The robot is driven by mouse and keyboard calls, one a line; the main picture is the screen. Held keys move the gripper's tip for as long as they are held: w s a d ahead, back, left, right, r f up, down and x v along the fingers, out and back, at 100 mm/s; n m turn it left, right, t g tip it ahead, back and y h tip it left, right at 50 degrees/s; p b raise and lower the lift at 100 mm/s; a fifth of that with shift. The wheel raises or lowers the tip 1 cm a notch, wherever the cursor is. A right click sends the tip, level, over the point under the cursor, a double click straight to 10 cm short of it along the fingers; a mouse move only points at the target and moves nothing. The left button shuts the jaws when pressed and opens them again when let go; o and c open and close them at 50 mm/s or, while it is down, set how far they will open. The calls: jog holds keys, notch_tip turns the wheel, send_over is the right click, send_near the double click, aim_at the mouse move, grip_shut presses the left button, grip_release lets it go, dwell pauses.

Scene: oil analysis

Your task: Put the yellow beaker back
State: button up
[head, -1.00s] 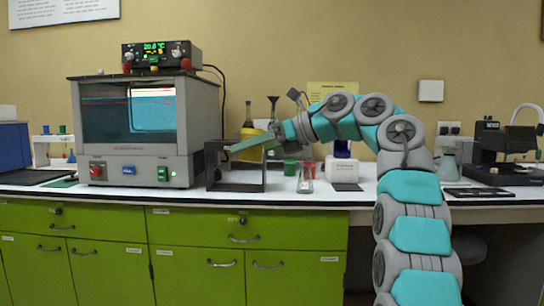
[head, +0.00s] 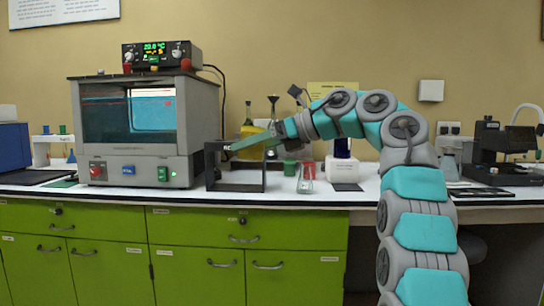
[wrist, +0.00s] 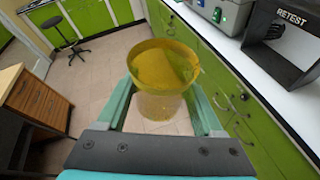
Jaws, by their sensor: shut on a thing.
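The yellow beaker (wrist: 165,68) is between the two green fingers of my gripper (wrist: 163,95) in the wrist view. Its round rim faces the camera and its lower part looks paler. My gripper is shut on it. In the head view my gripper (head: 240,145) is raised above the counter, at the dark open stand beside the oven.
The dark stand (head: 236,187), marked RETEST in the wrist view (wrist: 284,62), stands right of the grey oven (head: 205,120). A green container (head: 290,168), a red item (head: 308,168) and a white block (head: 342,170) stand right of it. A microscope-like device (head: 490,150) is at far right.

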jog(key=shift+s+r, duration=0.25)
jog(key=shift+s, duration=0.2)
dwell(0.6)
jog(key=shift+s+d+r, duration=0.1)
jog(key=shift+d, duration=0.1)
jog(key=shift+d+r, duration=0.15)
jog(key=shift+d, duration=0.05)
jog(key=shift+s, duration=0.1)
jog(key=shift+s+r, duration=0.3)
jog(key=shift+s, duration=0.05)
dwell(0.8)
jog(key=shift+d+r, duration=0.1)
jog(key=shift+d, duration=0.15)
jog(key=shift+d, duration=0.1)
jog(key=shift+s+r, duration=0.15)
jog(key=shift+s, duration=0.1)
dwell(0.4)
